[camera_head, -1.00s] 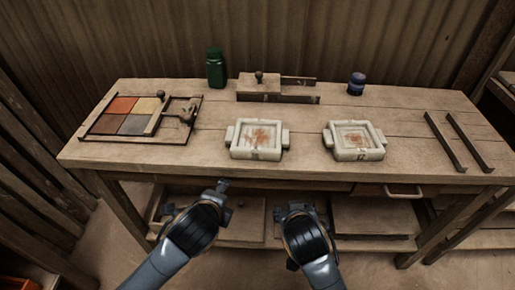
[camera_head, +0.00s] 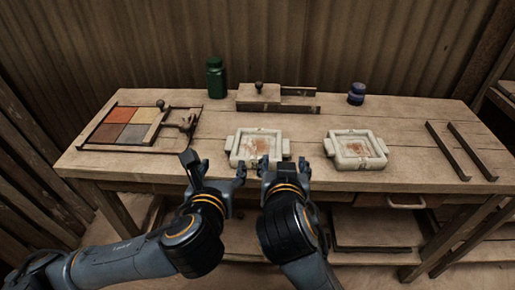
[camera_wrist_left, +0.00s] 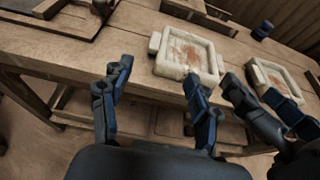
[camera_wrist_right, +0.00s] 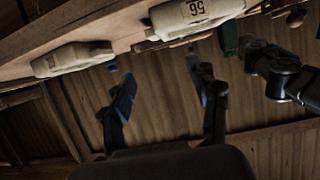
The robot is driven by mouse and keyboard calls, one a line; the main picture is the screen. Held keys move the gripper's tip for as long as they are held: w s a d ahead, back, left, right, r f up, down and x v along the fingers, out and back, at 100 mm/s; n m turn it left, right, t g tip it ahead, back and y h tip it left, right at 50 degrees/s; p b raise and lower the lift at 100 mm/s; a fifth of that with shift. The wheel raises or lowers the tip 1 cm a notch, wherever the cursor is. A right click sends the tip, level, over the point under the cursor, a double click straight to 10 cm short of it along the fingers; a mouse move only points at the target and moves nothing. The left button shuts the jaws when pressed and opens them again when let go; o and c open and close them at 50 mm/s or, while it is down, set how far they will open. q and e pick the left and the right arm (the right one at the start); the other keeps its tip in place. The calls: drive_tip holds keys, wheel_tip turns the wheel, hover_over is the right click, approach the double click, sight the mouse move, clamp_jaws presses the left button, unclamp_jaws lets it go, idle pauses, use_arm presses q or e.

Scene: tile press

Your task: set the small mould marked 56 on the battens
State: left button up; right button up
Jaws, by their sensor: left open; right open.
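The small mould marked 56 (camera_head: 243,161) is a pale, worn square tray with side lugs, lying at the middle of the bench's front. Its number reads upside down in the right wrist view (camera_wrist_right: 196,12). A similar mould (camera_head: 356,164) lies to its right. Two dark parallel battens (camera_head: 447,151) lie at the bench's right end, bare. My left gripper (camera_head: 215,168) is open and empty at the front edge, left of mould 56. My right gripper (camera_head: 283,170) is open and empty before that mould's right lug, partly covering the mould's front. Neither visibly holds it.
A framed board of coloured tiles (camera_head: 124,127) lies at the left. A green jar (camera_head: 216,78), a wooden block with a knob (camera_head: 258,95) and a blue jar (camera_head: 356,93) stand at the back. Bare bench top (camera_head: 408,140) lies between the right mould and the battens.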

sight(283, 139)
use_arm(q)
drive_tip(key=x, duration=1.3)
drive_tip(key=shift+w+f, duration=0.1)
use_arm(e)
drive_tip(key=x, duration=1.3)
drive_tip(key=shift+w+d, duration=0.1)
drive_tip(key=shift+w, duration=0.05)
use_arm(q)
clamp_jaws()
use_arm(e)
clamp_jaws()
